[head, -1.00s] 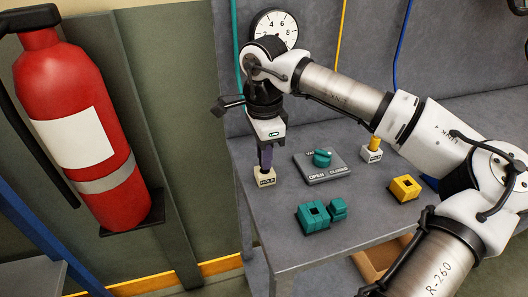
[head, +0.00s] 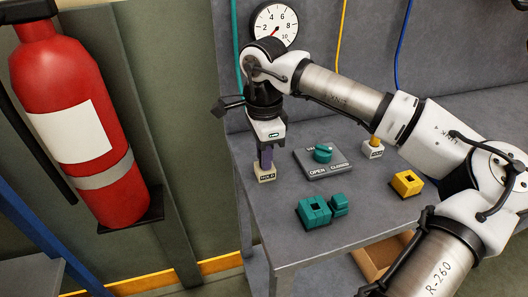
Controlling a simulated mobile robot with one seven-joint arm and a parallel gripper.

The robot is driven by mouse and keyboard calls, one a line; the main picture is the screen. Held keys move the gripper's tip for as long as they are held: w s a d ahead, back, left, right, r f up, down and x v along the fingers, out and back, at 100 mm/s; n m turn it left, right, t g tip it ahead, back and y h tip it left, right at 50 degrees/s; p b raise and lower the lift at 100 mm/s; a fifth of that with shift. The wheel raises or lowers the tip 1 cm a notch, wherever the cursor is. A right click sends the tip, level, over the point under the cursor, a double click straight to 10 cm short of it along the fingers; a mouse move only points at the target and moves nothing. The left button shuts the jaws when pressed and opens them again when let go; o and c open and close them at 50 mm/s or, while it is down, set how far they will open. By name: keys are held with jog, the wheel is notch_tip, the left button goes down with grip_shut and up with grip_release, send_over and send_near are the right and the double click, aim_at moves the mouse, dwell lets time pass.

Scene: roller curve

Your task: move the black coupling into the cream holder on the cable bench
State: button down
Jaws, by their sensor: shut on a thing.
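My gripper (head: 266,160) points straight down at the left end of the bench and is shut on a dark piece, the black coupling, which is mostly hidden between the fingers. Directly under it stands a small cream holder (head: 265,175) with a dark label on its front. The fingertips are at the top of this holder; I cannot tell how deep the coupling sits in it. A second cream holder (head: 372,152) stands farther right at the back, with a yellow piece (head: 375,139) upright in it.
A grey plate with a teal knob (head: 322,153), marked OPEN and CLOSED, lies right of my gripper. Teal blocks (head: 313,212) and a yellow block (head: 407,183) stand nearer the front. A gauge (head: 274,24) hangs behind. A red extinguisher (head: 70,120) is at left.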

jog(key=c, duration=1.1)
grip_release()
jog(key=shift+c, duration=0.2)
notch_tip(320, 180, up, 14)
jog(key=shift+b, duration=0.4)
